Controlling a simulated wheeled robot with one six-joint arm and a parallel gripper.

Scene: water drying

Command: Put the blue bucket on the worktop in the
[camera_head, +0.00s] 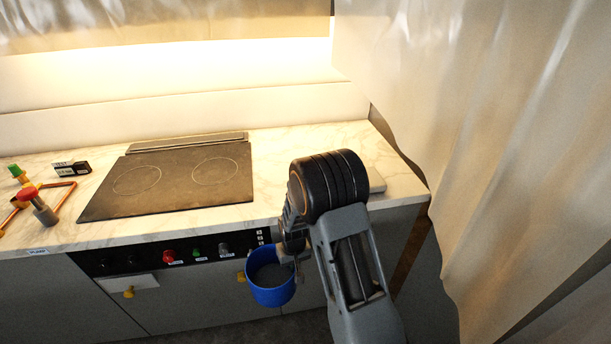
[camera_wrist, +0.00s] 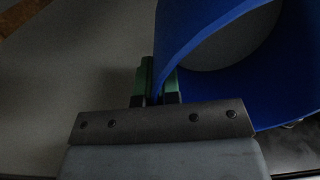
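The blue bucket (camera_head: 271,290) hangs in front of the counter's front panel, below the level of the worktop, in the head view. Its opening faces up and a grey inside shows. My gripper (camera_head: 293,250) is at the bucket's right rim. In the wrist view the green fingertips of my gripper (camera_wrist: 158,88) are closed on the wall of the bucket (camera_wrist: 205,30). The worktop (camera_head: 290,143) is pale marble and lies above and behind the bucket. My arm hides part of its right side.
A dark cooktop (camera_head: 180,180) fills the worktop's middle. Valves on orange pipework (camera_head: 40,205) and a small black box (camera_head: 72,168) are at the left. A grey flat object (camera_head: 375,180) lies right, partly behind my arm. A pale curtain (camera_head: 500,130) hangs at the right.

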